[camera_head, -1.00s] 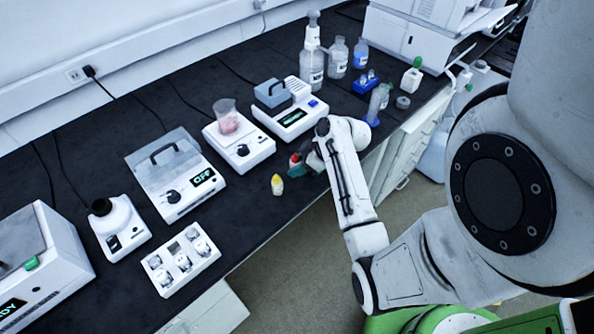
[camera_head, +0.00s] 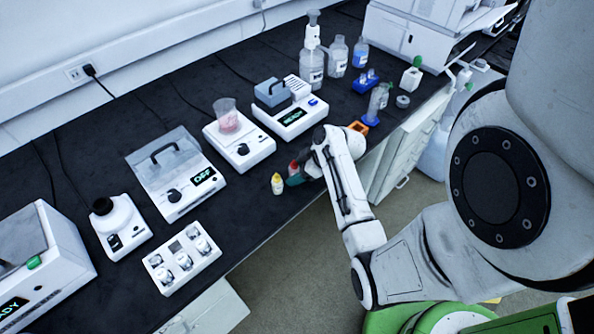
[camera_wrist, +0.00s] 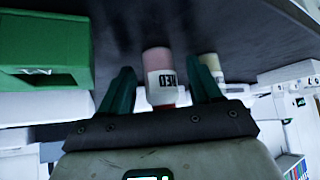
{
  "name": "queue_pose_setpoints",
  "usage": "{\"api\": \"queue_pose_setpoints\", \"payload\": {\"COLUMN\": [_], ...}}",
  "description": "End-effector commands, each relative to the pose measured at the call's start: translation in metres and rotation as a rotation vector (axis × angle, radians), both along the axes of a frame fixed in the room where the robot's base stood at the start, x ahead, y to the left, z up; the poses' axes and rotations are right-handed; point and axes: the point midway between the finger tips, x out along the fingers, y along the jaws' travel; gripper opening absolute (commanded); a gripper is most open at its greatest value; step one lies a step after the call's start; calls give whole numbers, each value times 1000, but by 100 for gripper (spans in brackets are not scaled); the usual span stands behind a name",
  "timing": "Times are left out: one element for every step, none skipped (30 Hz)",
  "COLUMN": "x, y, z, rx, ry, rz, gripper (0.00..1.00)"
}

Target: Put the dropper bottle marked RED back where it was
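The dropper bottle marked RED (camera_wrist: 163,78) is between my gripper's two dark green fingers in the wrist view. It appears upside down there, with its label facing me and its red cap towards the palm.
A yellow-capped bottle (camera_head: 277,184) stands just left of my gripper.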

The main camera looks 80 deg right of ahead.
Motion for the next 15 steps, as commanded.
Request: {"api": "queue_pose_setpoints", "payload": {"x": [0, 0, 0, 0, 0, 0, 0, 0, 0, 0, -1, -4, -7, -10, -15], "y": [0, 0, 0, 0, 0, 0, 0, 0, 0, 0, 0, 0, 0, -1, 0], "z": [0, 0, 0, 0, 0, 0, 1, 1, 3, 5, 6, 8, 12, 15, 21], "rx": [0, 0, 0, 0, 0, 0, 0, 0, 0, 0, -1, 0, -1, -2, -2], "ry": [0, 0, 0, 0, 0, 0, 0, 0, 0, 0, -1, -1, -1, -1, -1], "rz": [0, 0, 0, 0, 0, 0, 0, 0, 0, 0, -1, -1, -1, -1, -1], "gripper": [66, 66, 66, 66, 66, 66, 66, 66, 66, 66, 66, 66, 66, 66, 66]}}
